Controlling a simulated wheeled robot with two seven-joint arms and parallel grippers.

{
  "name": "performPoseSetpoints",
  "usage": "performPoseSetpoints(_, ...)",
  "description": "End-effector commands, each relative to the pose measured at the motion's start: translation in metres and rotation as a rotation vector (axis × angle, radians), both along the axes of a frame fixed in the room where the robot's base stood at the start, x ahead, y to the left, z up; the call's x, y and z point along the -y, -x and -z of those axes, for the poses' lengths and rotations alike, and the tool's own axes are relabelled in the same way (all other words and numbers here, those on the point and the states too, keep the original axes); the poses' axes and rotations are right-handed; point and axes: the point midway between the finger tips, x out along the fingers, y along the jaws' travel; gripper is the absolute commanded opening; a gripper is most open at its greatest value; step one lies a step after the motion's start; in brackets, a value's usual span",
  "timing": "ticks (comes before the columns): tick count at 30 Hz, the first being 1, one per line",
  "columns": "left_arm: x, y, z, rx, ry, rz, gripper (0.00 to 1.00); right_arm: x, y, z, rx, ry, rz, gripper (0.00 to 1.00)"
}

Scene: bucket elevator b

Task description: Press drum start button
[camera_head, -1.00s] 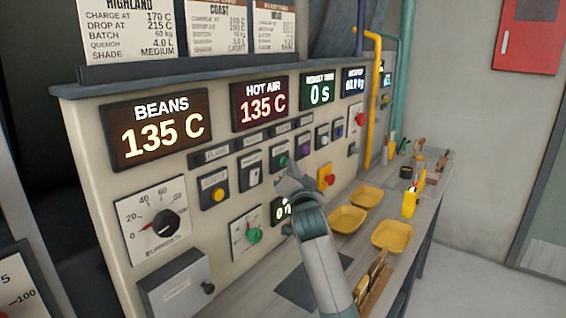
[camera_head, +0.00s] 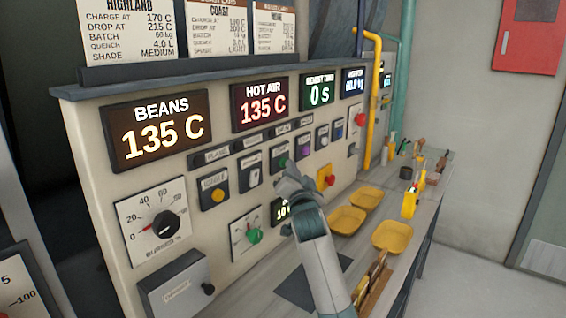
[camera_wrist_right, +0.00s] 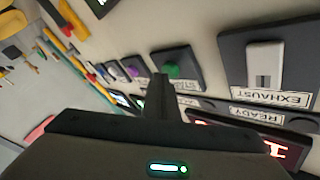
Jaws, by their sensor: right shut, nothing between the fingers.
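The green button (camera_head: 283,160) sits on a dark square plate in the row of controls on the cream panel. It appears to be the drum start button, but its label is too small to read in the head view. In the right wrist view the green button (camera_wrist_right: 172,71) is just beyond the fingertips, with an upside-down label below it. My right gripper (camera_head: 290,182) is shut and empty, in front of the panel and just below the green button. In the right wrist view its fingers (camera_wrist_right: 161,88) show together, apparently apart from the button. My left gripper is out of view.
A white exhaust switch (camera_wrist_right: 264,65) and a purple button (camera_head: 303,146) flank the green button. Yellow trays (camera_head: 391,235) stand on the bench.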

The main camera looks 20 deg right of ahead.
Motion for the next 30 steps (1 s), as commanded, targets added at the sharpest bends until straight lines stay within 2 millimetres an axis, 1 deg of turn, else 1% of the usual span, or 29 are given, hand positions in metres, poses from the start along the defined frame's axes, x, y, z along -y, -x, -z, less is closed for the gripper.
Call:
performPoseSetpoints(3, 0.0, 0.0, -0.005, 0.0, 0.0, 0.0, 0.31, 0.003, 0.005, -0.001, -0.001, 0.0, 0.001, 0.0)
performPoseSetpoints(9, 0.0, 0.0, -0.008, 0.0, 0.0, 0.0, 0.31, 0.007, 0.012, -0.001, 0.0, 0.001, 0.002, 0.0)
performPoseSetpoints(23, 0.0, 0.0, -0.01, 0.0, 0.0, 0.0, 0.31, 0.008, 0.014, 0.0, -0.001, 0.001, 0.001, 0.0)
performPoseSetpoints(30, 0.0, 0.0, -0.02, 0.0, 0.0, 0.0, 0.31, 0.017, 0.028, -0.002, -0.002, 0.001, 0.002, 0.0)
